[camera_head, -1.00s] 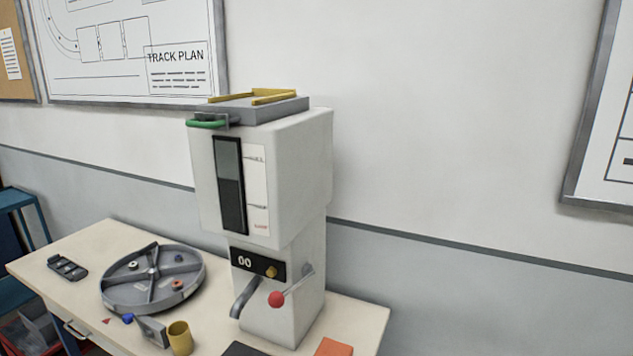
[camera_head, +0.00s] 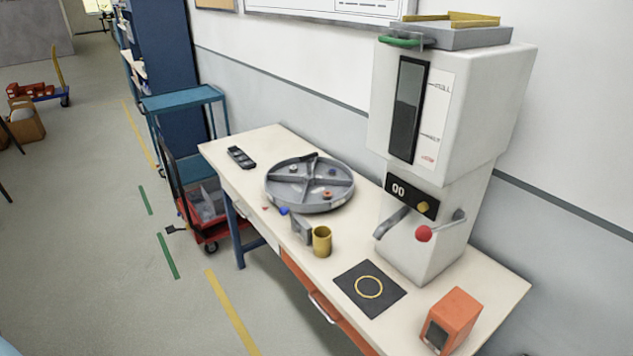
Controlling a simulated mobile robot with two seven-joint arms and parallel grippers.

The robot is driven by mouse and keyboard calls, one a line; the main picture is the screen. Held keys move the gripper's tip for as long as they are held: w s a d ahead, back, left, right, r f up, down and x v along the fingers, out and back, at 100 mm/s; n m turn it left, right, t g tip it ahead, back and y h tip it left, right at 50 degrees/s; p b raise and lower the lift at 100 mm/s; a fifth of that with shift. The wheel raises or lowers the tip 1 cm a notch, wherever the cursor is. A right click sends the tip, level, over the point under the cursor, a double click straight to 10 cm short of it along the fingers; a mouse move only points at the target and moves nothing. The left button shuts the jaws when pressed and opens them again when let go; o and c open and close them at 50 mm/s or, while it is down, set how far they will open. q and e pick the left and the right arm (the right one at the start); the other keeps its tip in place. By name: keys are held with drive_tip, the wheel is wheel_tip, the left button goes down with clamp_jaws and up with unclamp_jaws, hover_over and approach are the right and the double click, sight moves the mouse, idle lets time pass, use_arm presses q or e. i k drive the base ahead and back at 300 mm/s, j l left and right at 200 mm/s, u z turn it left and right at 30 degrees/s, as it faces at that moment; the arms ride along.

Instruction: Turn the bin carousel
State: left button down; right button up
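The bin carousel (camera_head: 310,203) is a round grey tray on the table, split by spokes into several compartments. Small parts lie in it: a dark blue one (camera_head: 332,171) at the right, an orange-red one (camera_head: 327,194) at the front right, and a pale one (camera_head: 293,168) at the back left. A blue knob or pointer (camera_head: 284,211) and a small red marker (camera_head: 265,208) are at its front edge. A grey block (camera_head: 301,230) stands in front of it. Neither of my grippers shows in the head view.
A yellow cup (camera_head: 321,240), a black mat (camera_head: 350,273) with a yellow ring, an orange box (camera_head: 452,316) and a dark tray (camera_head: 241,157) share the table (camera_head: 262,142).

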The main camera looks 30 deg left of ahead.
sight(301, 191)
drive_tip(key=i+j, duration=0.1)
drive_tip(key=j, duration=1.25)
drive_tip(key=i+z, duration=0.05)
drive_tip(key=i, duration=0.05)
